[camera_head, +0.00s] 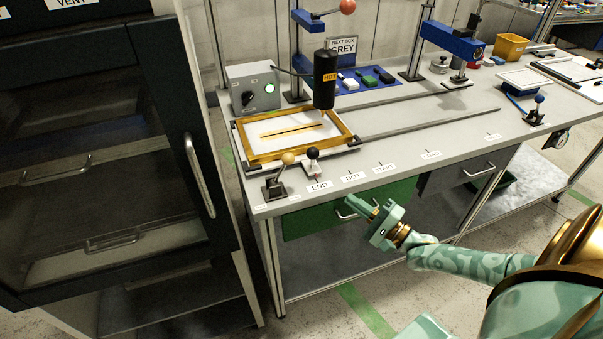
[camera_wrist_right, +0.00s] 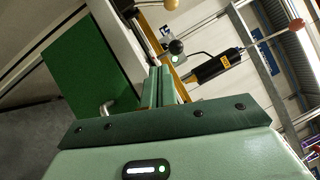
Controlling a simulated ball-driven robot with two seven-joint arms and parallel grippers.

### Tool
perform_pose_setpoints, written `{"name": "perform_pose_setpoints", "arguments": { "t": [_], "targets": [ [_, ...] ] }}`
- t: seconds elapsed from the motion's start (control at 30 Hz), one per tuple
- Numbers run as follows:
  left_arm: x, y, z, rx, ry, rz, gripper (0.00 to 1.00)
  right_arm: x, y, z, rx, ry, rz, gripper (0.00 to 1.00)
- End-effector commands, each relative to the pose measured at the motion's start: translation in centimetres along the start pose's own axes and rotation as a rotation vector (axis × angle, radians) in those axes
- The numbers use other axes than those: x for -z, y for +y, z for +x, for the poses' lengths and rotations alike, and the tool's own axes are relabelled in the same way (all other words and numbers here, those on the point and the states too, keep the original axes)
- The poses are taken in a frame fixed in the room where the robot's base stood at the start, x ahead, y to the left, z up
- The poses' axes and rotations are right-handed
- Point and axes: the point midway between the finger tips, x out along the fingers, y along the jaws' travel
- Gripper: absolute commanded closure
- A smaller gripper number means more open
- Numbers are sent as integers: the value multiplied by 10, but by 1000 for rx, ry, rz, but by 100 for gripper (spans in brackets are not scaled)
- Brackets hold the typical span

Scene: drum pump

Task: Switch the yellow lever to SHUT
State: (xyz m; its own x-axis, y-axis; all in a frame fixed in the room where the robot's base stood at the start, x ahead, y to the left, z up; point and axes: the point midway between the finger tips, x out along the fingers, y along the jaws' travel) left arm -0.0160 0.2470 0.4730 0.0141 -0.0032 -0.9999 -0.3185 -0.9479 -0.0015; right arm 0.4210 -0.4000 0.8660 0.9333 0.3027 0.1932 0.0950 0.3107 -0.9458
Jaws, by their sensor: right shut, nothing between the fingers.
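The yellow lever (camera_head: 288,158) has a pale yellow ball knob on a dark base at the bench's front left corner. Its stick leans to the right. Two small labels flank its base, too small to read. Its knob shows at the top edge of the right wrist view (camera_wrist_right: 170,4). A lever with a black knob (camera_head: 312,154) stands just right of it; it is in the right wrist view (camera_wrist_right: 176,47) too. My right gripper (camera_head: 362,206) is shut and empty, in front of the green drawer, below and right of both levers. My left gripper is not in view.
A gold frame (camera_head: 249,152) with a white sheet lies behind the levers, under a black HOT cylinder (camera_head: 325,80). The green drawer (camera_head: 310,215) with its handle is close to my right gripper. A dark cabinet (camera_head: 90,130) stands left. Open floor lies before the bench.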

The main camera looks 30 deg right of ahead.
Motion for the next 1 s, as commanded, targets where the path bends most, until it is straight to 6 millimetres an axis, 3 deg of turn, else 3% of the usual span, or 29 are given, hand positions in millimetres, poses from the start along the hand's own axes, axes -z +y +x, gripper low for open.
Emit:
{"name": "perform_pose_setpoints", "arguments": {
  "t": [0.13, 0.3, 0.57, 0.77, 1.0],
  "targets": [
    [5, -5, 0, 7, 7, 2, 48, -5, -23, 7, 57, -41, 106, 100],
    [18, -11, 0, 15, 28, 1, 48, -6, -25, 8, 63, -45, 121, 100],
    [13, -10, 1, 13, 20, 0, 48, -6, -25, 13, 64, -44, 118, 100],
    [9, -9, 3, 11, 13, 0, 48, -7, -26, 42, 66, -45, 118, 100],
    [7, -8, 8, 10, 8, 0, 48, -8, -29, 94, 65, -44, 116, 100]
  ]
}}
